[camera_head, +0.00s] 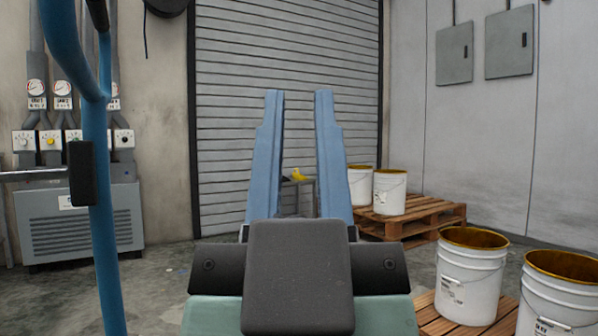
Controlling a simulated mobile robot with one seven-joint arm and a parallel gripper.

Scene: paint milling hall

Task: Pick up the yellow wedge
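A small yellow object (298,175), which looks like the yellow wedge, shows far ahead between my gripper's fingers. It seems to rest on a small grey stand (287,183) in front of the shutter. Its exact shape is too small to tell. My gripper (299,97) is in the middle of the view with its two blue fingers apart and nothing between them. It is well short of the yellow object. My fingers hide the stand's sides.
White buckets (470,280) stand on a wooden pallet at the lower right, and more on a pallet (425,212) farther back. A blue pipe (98,190) rises close on the left. A grey unit (78,222) is by the left wall. A roller shutter (290,60) closes the back.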

